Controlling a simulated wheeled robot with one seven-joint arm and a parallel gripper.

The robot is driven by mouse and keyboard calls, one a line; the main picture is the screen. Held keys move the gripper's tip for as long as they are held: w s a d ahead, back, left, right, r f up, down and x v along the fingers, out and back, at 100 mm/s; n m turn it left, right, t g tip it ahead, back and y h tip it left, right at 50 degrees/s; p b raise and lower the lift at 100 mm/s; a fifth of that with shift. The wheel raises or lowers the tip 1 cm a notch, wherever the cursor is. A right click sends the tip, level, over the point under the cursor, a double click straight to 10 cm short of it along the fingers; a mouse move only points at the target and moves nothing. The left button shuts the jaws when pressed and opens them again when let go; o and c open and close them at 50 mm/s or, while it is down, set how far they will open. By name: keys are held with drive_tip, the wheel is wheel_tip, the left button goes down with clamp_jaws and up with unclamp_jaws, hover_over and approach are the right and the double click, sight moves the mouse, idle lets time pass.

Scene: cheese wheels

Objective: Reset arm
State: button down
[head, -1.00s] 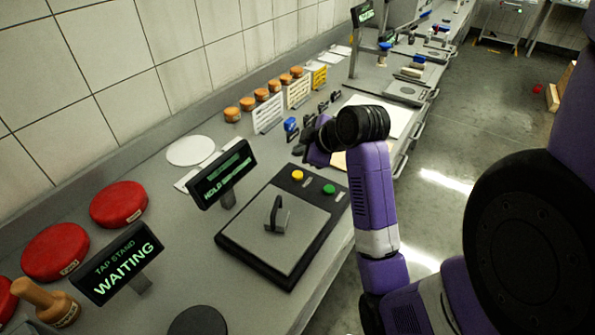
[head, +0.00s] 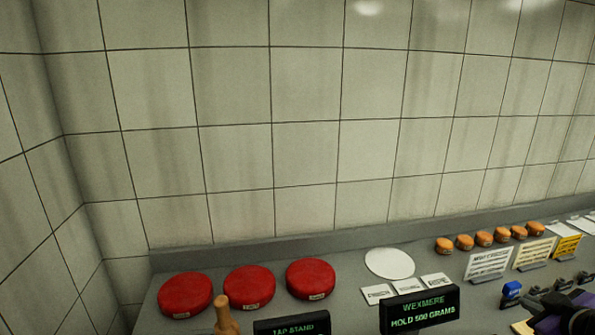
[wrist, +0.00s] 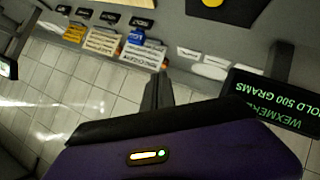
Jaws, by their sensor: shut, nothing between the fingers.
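My gripper (wrist: 157,92) shows in the wrist view as dark fingers, pressed together and empty, in front of its purple body. It points past the bench edge of the picture, with nothing touching the fingertips. In the head view a purple and black part of my arm is cut off at the lower right corner. The rest of the arm is out of that view.
Red cheese wheels (head: 249,288) sit at the back left of the bench. A white disc (head: 389,263), a dark sign reading "Wexmere hold 500 grams" (head: 420,308), small orange wheels (head: 485,238) and a blue item (head: 511,291) stand farther right. A tiled wall (head: 305,150) rises behind.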

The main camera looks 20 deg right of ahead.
drive_tip(key=s+a+f+m+t+h, duration=0.2)
drive_tip(key=a+m+t, duration=0.4)
drive_tip(key=a, duration=1.8)
drive_tip(key=s+a+f+n+y, duration=0.2)
drive_tip(key=s+a+n+y, duration=0.1)
drive_tip(key=s+a, duration=0.4)
drive_tip(key=s+a+f+n+y, duration=0.2)
drive_tip(key=s+a+y, duration=0.4)
drive_tip(key=a, duration=0.5)
drive_tip(key=shift+s+f+n, duration=0.4)
drive_tip(key=shift+s+n, duration=0.2)
drive_tip(key=shift+s, duration=0.55)
